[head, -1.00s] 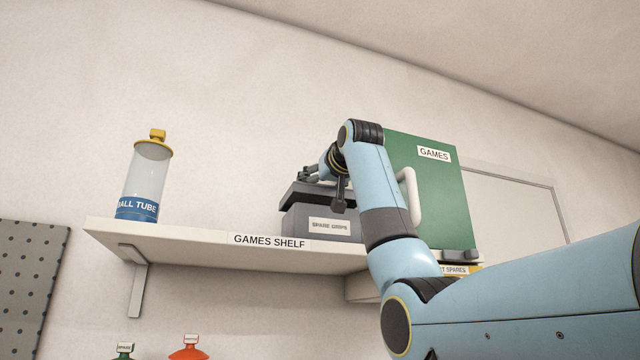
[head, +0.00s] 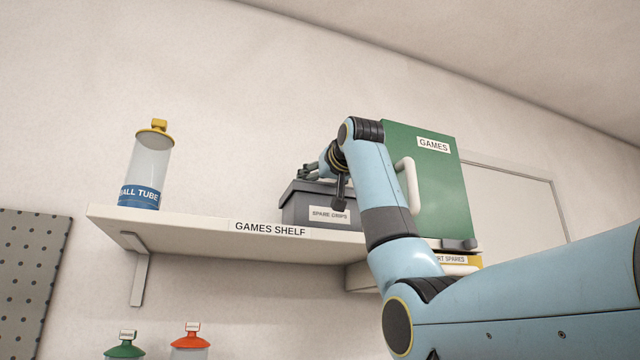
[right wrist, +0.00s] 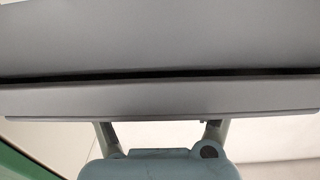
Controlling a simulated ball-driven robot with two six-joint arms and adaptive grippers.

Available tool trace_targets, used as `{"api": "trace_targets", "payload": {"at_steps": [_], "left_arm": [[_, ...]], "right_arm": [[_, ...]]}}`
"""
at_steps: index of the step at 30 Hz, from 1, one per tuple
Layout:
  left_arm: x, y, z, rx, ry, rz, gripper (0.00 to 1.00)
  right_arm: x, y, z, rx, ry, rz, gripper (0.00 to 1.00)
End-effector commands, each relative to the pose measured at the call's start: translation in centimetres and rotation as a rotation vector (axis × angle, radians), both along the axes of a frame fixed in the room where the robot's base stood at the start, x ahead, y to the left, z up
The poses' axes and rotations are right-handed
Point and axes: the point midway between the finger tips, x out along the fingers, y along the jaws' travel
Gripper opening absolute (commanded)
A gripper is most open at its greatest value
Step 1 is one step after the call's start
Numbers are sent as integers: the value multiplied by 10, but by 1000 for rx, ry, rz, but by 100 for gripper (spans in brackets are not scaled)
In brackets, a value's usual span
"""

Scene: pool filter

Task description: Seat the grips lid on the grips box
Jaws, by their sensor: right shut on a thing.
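The dark grey grips lid (head: 299,187) lies along the top of the grey grips box (head: 293,213), labelled SPARE GRIPS, on the games shelf. The lid looks nearly level and close to the box rim; I cannot tell whether it is fully down all round. My right gripper (head: 312,174) is above the lid, shut on it, with its arm hiding the right part of the lid and box. In the right wrist view my gripper's fingers (right wrist: 162,136) reach behind a grey panel, with a dark line above it. My left gripper is not in view.
The games shelf (head: 200,226) has a clear stretch between the box and the ball tube (head: 150,170) at its left. A green GAMES case (head: 435,195) with a white handle stands close on the right, behind my arm. Two capped containers are below.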

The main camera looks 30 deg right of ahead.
Motion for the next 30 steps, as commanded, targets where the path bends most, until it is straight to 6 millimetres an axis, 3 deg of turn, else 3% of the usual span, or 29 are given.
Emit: {"api": "trace_targets", "payload": {"at_steps": [28, 29, 30], "left_arm": [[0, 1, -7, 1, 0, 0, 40], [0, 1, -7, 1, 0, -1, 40], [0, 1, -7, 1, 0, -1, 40]], "right_arm": [[0, 0, -10, 0, -1, 0, 29], [0, 0, -10, 0, -1, 0, 76], [0, 0, -10, 0, -1, 0, 82]]}}
